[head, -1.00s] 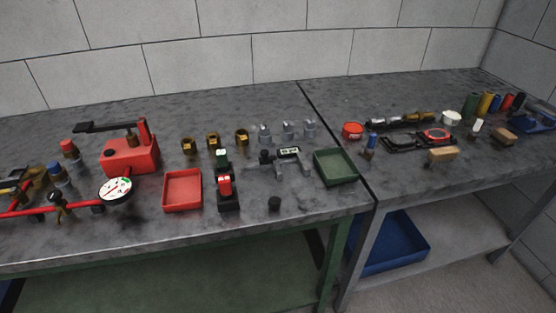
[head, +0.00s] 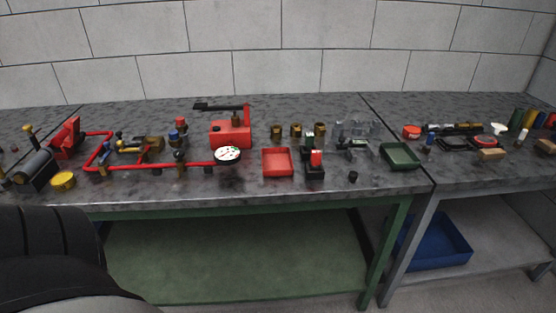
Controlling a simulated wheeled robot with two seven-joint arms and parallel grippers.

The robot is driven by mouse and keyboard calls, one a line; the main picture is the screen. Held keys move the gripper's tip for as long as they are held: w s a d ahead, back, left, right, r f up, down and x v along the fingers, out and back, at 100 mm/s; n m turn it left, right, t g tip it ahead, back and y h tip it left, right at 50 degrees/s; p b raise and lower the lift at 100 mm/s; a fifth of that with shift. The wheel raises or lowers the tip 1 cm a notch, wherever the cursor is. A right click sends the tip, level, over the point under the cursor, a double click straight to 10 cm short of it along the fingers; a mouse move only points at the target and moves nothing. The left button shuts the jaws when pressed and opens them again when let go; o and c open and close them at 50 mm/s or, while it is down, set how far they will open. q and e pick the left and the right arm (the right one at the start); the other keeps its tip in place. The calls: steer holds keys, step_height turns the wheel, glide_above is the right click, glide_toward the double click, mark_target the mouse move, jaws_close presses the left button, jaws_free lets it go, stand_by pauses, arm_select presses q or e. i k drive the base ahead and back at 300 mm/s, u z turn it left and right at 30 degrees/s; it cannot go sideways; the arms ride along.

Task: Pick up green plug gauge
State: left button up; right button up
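The green plug gauge (head: 309,142) appears as a small green-topped piece in a dark holder in the middle of the workbench. It is partly hidden by a red-topped gauge (head: 315,158) standing in a black block (head: 315,172) in front of it. Its lower part cannot be made out. Neither of my grippers is in view. A dark, rounded part, seemingly of my own arm, fills the lower left corner.
A red tray (head: 278,174) lies left of the gauges, and a green tray (head: 400,168) lies right. A red pump box (head: 230,133), a white dial gauge (head: 228,154) and red piping (head: 150,165) stand further left. Brass fittings (head: 297,130) stand behind. A blue bin (head: 445,243) is below.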

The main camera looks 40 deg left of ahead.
mark_target(309, 137)
steer(key=k, duration=0.25)
steer(key=u, duration=1.5)
